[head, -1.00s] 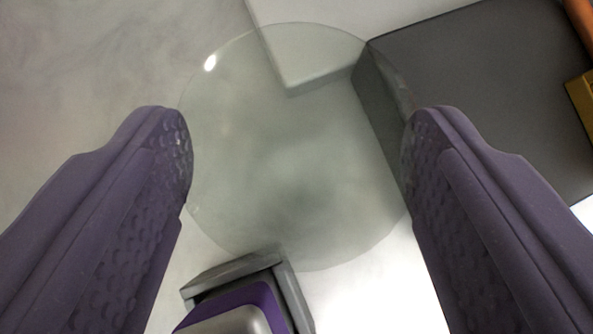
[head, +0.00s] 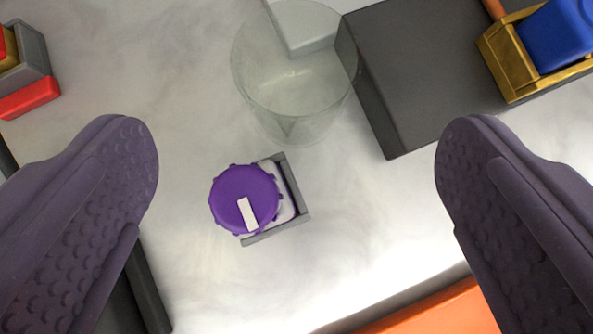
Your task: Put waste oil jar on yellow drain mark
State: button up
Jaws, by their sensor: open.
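A clear, see-through jar (head: 293,100), which I take to be the waste oil jar, stands at the top middle of the head view. It is upright beside a dark grey block, and a pale block shows behind or through its upper part. My gripper (head: 298,165) is open and empty. Its two purple fingers are spread wide at the left and right, apart from the jar, which lies towards the top of the view. I cannot make out a yellow drain mark.
A purple knob (head: 244,199) with a white bar sits in a grey bracket below the jar. The dark grey block (head: 415,75) is right of the jar. A blue piece in a yellow holder (head: 510,75) is top right. A red-and-grey bin (head: 28,85) is top left. An orange edge (head: 420,312) lies at the bottom.

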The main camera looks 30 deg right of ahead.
jog(key=p+v, duration=0.1)
jog(key=v, duration=0.2)
jog(key=shift+s+a+r, duration=0.1)
jog(key=shift+s, duration=0.1)
jog(key=shift+w, duration=0.1)
jog(key=w+a+r+n+t+y, duration=0.1)
jog(key=w+a+r+t, duration=0.2)
jog(key=r, duration=0.6)
jog(key=w+a+r+n+y, duration=0.1)
jog(key=w+a+r+n, duration=0.3)
jog(key=r, duration=0.6)
jog(key=w+a+r+m+t+y, duration=0.1)
jog(key=w+a+r+t, duration=0.1)
jog(key=w+r, duration=0.5)
jog(key=s+a+r+n+t+y, duration=0.1)
jog(key=s+a+r, duration=0.1)
jog(key=r, duration=0.7)
jog(key=s+a+r, duration=0.3)
jog(key=s+r, duration=0.1)
jog(key=r, duration=0.5)
jog(key=shift+r+n+t+y, duration=0.3)
jog(key=shift+n+t+y, duration=0.1)
jog(key=shift+o, duration=0.4)
jog(key=s+a+r+n+t, duration=0.1)
jog(key=s+a+r, duration=0.2)
jog(key=s+r, duration=0.3)
notch_tip(320, 180, up, 4)
jog(key=shift+s+r, duration=0.2)
jog(key=shift+s, duration=0.1)
